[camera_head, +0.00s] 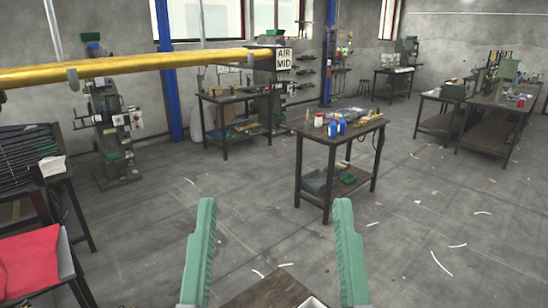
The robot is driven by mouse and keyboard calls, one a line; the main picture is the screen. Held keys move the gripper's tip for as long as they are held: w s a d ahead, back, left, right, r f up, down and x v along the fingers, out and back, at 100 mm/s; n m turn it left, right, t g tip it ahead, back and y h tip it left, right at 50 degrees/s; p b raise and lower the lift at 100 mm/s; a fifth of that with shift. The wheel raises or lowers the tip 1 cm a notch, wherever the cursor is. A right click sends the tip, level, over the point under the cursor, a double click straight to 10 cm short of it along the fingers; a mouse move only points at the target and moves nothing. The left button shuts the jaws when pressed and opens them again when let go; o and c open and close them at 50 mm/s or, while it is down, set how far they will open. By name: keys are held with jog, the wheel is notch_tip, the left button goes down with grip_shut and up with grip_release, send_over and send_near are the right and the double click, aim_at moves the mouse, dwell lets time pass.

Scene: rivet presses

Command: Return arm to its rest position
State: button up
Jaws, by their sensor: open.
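My gripper (275,245) shows at the bottom centre of the head view. Its two green ribbed fingers stand well apart, with nothing between them. The fingertips point up and away into the room, over the grey floor. Below and between the fingers is a dark brown surface (262,293) at the bottom edge, with a white corner of something on its right. The rest of my arm is out of view.
A work table (330,131) with bottles stands ahead. A yellow pipe (130,66) marked AIR MID crosses the upper left. A green press (110,130) stands at left; a red cloth (30,265) lies lower left. Benches (500,100) stand at right. Floor between is mostly clear, with scattered scraps.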

notch_tip(320, 180, up, 36)
jog(key=p, duration=3.2)
jog(key=shift+a, duration=0.25)
